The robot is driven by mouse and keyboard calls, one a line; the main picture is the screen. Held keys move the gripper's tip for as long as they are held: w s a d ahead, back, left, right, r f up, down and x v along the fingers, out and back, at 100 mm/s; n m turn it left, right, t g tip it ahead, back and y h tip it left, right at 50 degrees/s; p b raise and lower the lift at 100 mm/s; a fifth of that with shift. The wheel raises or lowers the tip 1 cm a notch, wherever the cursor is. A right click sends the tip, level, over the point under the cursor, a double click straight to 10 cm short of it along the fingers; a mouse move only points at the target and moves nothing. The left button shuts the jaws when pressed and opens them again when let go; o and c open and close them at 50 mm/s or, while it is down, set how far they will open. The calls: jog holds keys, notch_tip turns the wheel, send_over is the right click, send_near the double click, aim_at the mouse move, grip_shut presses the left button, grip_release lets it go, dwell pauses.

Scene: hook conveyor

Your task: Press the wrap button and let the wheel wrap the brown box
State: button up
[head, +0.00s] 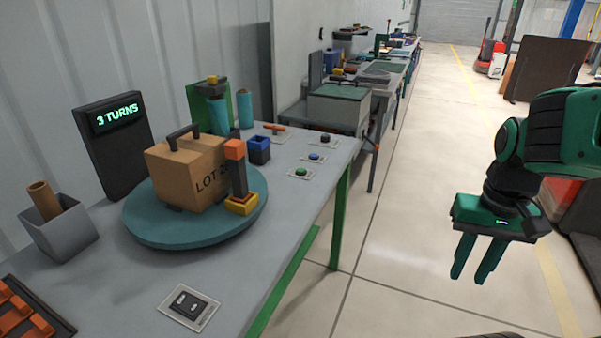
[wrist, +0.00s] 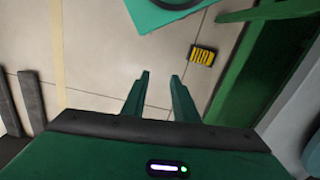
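The brown box (head: 172,177) with a dark top handle stands on a round teal turntable wheel (head: 150,232). Its marking begins "LOT 2"; the rest is hidden behind a dark post with an orange top (head: 236,165). No wrap is visible on its visible faces. Right of the wheel are a green button (head: 301,172), a blue button (head: 315,156) and a black knob (head: 325,138); their labels are unreadable. A dark display (head: 118,140) reads "3 TURNS". My gripper (head: 472,278) hangs over the floor, right of the bench, fingers down, apart and empty; it also shows in the wrist view (wrist: 160,75).
A switch plate (head: 189,307) lies near the bench's front edge. A grey bin with a brown tube (head: 60,225), an orange rack (head: 25,315), a blue cup (head: 259,150) and teal rolls (head: 245,108) also stand there. Floor between bench and gripper is clear.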

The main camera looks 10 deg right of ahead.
grip_shut()
dwell(1.4)
